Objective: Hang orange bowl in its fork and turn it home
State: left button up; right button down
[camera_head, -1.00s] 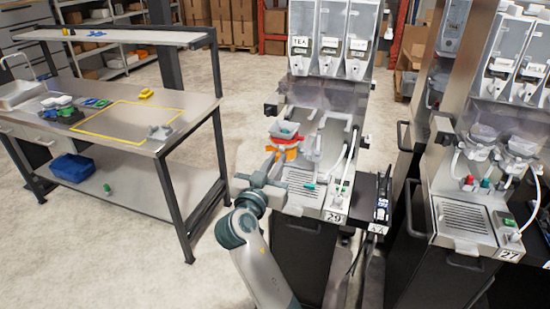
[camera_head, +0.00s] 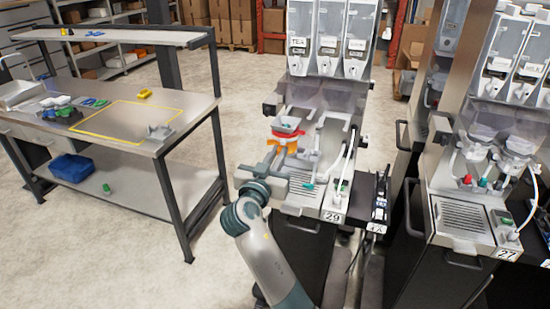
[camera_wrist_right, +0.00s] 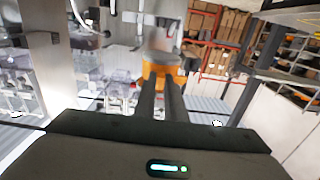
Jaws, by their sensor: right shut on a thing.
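The orange bowl (camera_head: 291,141) has a pale hopper-like top and is at the left side of the dispenser marked 29 (camera_head: 300,196). My right gripper (camera_head: 271,158) comes from the front left, shut on the bowl's orange part. In the right wrist view, both dark fingers of my right gripper (camera_wrist_right: 163,92) reach the orange piece (camera_wrist_right: 164,66) and partly cover it. The fork is not clearly distinguishable behind the bowl and pale fittings. I cannot tell whether the bowl touches it. My left gripper is not in view.
Pale tubes and brackets (camera_head: 347,150) stand right of the bowl. Clear canisters (camera_head: 328,55) hang above. Dispenser 27 (camera_head: 465,217) is to the right. A workbench (camera_head: 130,122) with a yellow-marked area is at the left, with open floor between.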

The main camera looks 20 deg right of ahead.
jog(key=shift+x, duration=2.85)
jog(key=shift+s, duration=0.1)
jog(key=shift+b, duration=0.35)
jog(key=shift+w+d, duration=0.1)
jog(key=shift+w, duration=0.15)
jog(key=shift+b+x, duration=1.2)
jog(key=shift+x, duration=0.5)
jog(key=shift+w+d, duration=0.1)
jog(key=shift+d, duration=0.05)
jog(key=shift+b+x, duration=0.85)
jog(key=shift+x, duration=0.5)
jog(key=shift+w+d, duration=0.2)
jog(key=shift+w, duration=0.05)
